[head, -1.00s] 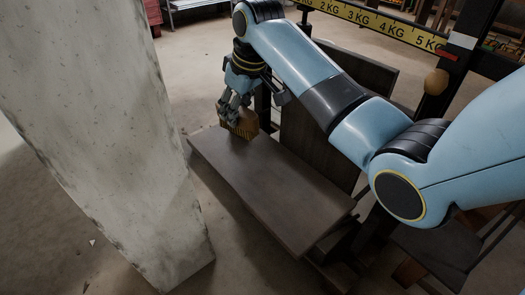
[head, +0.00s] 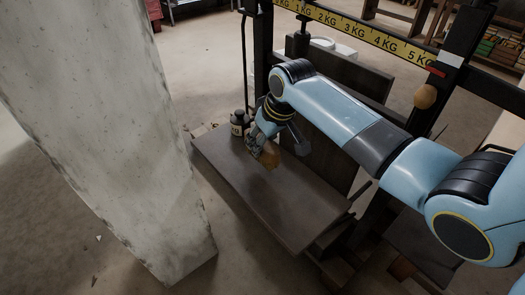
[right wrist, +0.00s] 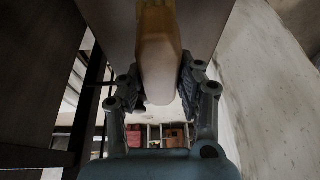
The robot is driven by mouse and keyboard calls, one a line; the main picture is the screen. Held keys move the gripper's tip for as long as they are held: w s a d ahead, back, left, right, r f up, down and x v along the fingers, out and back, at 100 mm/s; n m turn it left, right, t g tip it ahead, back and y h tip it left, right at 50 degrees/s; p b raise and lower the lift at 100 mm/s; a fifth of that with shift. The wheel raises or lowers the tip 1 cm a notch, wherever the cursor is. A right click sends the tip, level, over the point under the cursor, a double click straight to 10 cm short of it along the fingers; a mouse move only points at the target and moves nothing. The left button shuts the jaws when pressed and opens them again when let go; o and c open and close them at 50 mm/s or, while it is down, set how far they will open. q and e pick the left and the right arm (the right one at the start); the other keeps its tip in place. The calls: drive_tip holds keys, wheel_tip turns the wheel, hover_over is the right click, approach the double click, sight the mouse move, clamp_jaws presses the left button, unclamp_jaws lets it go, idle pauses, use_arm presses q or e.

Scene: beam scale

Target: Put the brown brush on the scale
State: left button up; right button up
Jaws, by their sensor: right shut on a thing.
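The brown brush (head: 270,156) is in my right gripper (head: 260,146), over the back left part of the scale's dark platform (head: 290,205). In the head view I cannot tell whether the brush touches the platform or hangs just above it. In the right wrist view the brush's yellow-brown body (right wrist: 158,50) sits between the two fingers of my right gripper (right wrist: 160,76), which are shut on it. The gripper hides part of the brush in the head view. My left gripper is in neither view.
A dark weight-like object (head: 238,123) stands at the platform's back left corner. The yellow scale beam (head: 350,32) and its dark frame rise behind. A pale pillar (head: 110,130) stands left of the platform. The platform's front half is clear.

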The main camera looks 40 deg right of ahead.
wheel_tip(320, 180, down, 4)
drive_tip(key=shift+b, duration=0.45)
drive_tip(key=o, duration=1.1)
drive_tip(key=p+v, duration=0.3)
drive_tip(key=v, duration=0.9)
